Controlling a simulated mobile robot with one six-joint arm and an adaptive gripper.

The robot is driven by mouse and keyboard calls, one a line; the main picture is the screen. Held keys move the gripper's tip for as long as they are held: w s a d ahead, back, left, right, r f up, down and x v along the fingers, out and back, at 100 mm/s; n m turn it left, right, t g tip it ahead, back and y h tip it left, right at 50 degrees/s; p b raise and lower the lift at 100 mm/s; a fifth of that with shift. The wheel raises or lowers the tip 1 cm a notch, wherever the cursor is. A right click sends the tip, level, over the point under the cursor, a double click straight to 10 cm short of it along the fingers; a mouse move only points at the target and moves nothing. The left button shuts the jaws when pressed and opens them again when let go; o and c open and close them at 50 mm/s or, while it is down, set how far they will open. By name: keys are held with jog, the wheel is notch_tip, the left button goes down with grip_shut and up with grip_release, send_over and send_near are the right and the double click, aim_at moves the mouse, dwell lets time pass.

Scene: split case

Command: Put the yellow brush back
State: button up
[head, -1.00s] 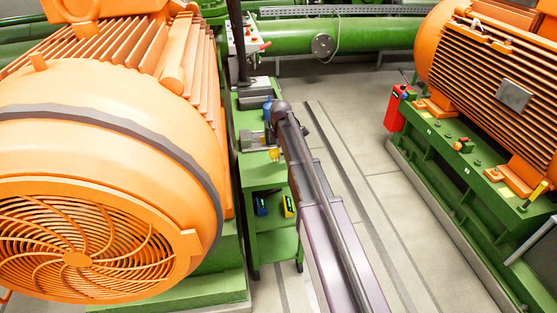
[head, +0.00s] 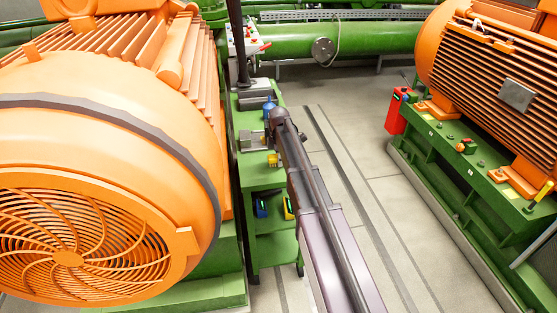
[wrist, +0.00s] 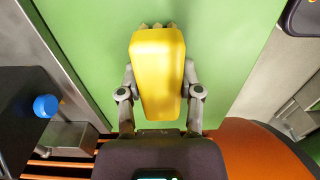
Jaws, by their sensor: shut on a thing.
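My gripper (wrist: 158,76) is shut on the yellow brush (wrist: 158,70), a blocky, tapered yellow body in the middle of the wrist view. A grey finger lies along each side of it. Green surface shows behind the brush; whether they touch cannot be told. In the head view a small yellow thing (head: 273,159), likely the brush, shows beside my arm over the green cart (head: 262,178). My arm hides most of the gripper there.
A grey vise-like block (head: 252,140) and a blue item (head: 268,104) stand on the cart. A large orange motor (head: 110,120) stands close on the left, another (head: 490,90) on the right. Floor between is clear.

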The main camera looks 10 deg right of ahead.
jog(key=o, duration=1)
jog(key=shift+r, duration=0.1)
notch_tip(320, 180, up, 12)
jog(key=p, duration=1.2)
jog(key=shift+s, duration=0.1)
dwell(0.3)
jog(key=s+m, duration=0.6)
jog(key=s, duration=0.3)
jog(key=s+m, duration=0.6)
jog(key=s, duration=0.4)
jog(key=s+m, duration=0.6)
jog(key=s, duration=0.4)
